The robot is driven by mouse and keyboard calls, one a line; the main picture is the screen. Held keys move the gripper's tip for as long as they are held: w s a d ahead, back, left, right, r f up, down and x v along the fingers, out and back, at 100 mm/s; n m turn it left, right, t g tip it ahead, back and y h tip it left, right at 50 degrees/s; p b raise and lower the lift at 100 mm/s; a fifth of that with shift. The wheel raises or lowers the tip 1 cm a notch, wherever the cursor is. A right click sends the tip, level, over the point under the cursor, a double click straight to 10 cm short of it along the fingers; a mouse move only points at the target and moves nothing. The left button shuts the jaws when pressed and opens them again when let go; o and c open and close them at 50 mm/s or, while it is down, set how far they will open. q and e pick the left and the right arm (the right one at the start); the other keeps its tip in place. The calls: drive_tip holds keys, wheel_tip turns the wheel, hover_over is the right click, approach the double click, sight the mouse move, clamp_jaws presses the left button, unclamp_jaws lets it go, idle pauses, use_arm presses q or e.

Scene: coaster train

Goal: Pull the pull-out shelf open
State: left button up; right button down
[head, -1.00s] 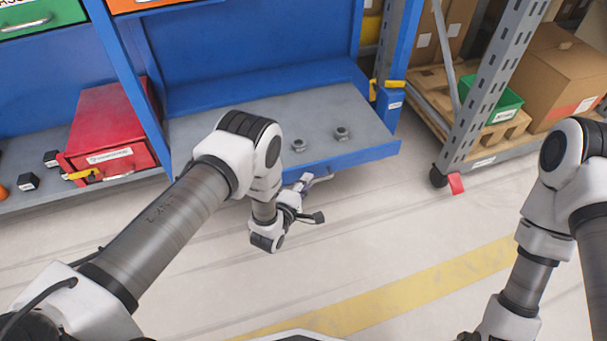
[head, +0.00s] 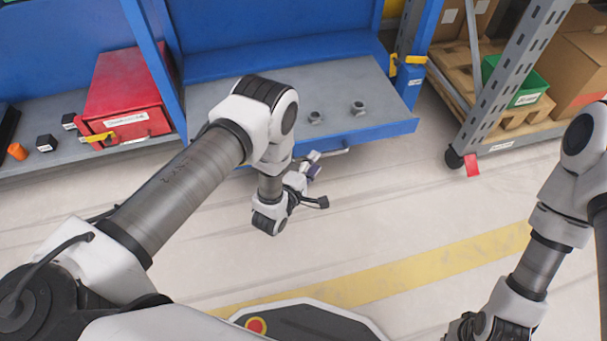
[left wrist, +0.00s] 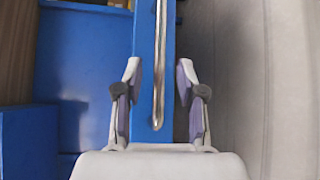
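The pull-out shelf (head: 385,112) is a grey tray with a blue front, low in the blue cabinet at centre. Its front stands out past the cabinet's right post. Its metal bar handle (head: 338,151) is on the front edge; in the left wrist view the bar (left wrist: 159,60) runs lengthwise. My left gripper (head: 313,166) is at the handle's left part. In the left wrist view the gripper (left wrist: 158,95) is open, with the bar's near end between its fingers and gaps on both sides. My right arm is at the right; its gripper is not clearly seen at the bottom edge.
Two metal nuts (head: 358,108) lie on the shelf. A red box (head: 128,92) and small dark blocks sit on the fixed shelf at left. A grey rack (head: 505,95) with a green bin (head: 522,82) stands at right. The floor in front is clear.

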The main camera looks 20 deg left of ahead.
use_arm(q)
drive_tip(key=v, duration=0.8)
